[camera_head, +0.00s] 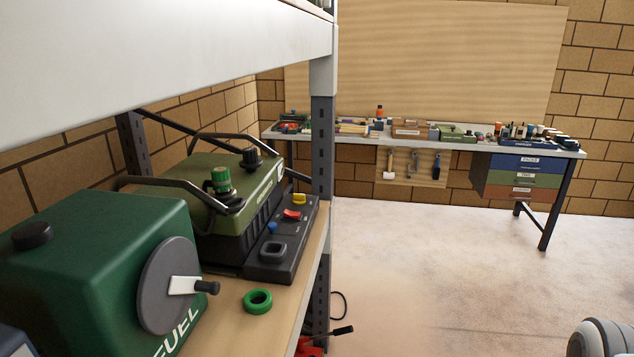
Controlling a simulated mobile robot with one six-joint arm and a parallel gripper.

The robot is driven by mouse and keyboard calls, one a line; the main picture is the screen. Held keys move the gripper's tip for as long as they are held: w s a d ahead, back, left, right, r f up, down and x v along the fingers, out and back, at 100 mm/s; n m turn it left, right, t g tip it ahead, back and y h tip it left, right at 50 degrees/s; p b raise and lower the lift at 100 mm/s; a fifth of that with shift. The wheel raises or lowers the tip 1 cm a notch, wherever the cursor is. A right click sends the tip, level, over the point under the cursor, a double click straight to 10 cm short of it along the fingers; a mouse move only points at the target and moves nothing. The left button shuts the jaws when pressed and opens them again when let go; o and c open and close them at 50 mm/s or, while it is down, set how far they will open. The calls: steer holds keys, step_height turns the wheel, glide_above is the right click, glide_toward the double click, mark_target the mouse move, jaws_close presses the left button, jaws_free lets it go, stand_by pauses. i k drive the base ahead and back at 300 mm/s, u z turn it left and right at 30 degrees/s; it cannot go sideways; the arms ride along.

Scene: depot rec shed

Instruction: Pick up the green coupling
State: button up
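A green ring (258,310), which looks like the green coupling, lies flat on the wooden shelf board (225,318). It sits near the board's right edge, in front of a dark control panel (284,250) and to the right of a dark green fuel box (92,262). Nothing covers the ring, and its open centre faces up. A second green part, a ribbed green cap (221,181), stands upright on top of an olive machine (190,205) behind. My gripper is not in view.
A crank handle (207,287) juts from the fuel box's grey disc, close to the ring. A metal shelf post (322,150) and the upper shelf beam (150,55) frame the space. A cluttered workbench (460,147) stands far back. Open floor (430,260) lies to the right.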

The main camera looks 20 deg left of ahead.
mark_target(221, 181)
steer(key=z, duration=0.2)
steer(key=i, duration=2.6)
steer(key=u, duration=1.05)
steer(key=k, duration=0.1)
steer(key=u, duration=2.5)
steer(key=i, duration=1)
steer(key=u, duration=0.1)
